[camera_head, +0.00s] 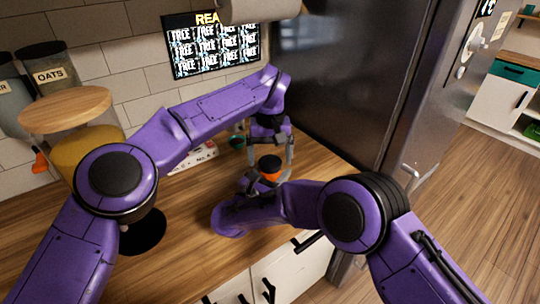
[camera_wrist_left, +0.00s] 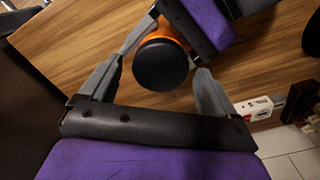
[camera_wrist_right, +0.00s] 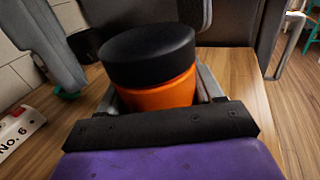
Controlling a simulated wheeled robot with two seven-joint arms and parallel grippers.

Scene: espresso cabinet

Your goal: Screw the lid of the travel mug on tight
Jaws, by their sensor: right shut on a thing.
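The travel mug has an orange body (camera_wrist_right: 160,96) and a black lid (camera_wrist_right: 148,55) that sits on its top. In the head view the mug (camera_head: 270,174) is upright near the counter's right side. My right gripper (camera_wrist_right: 160,90) is shut around the orange body, below the lid. My left gripper (camera_head: 270,160) points down from above with its fingers apart. In the left wrist view the round lid (camera_wrist_left: 160,64) lies between and slightly beyond the left fingertips (camera_wrist_left: 158,72), with gaps beside it. I cannot tell how tight the lid is. The mug's bottom is hidden.
A dark fridge (camera_head: 345,80) stands close behind on the right. A white box with print (camera_head: 195,156) and a small green thing (camera_head: 237,141) lie behind the arms. Jars, one labelled OATS (camera_head: 50,75), stand at the left. The wooden counter (camera_head: 190,255) is clear in front.

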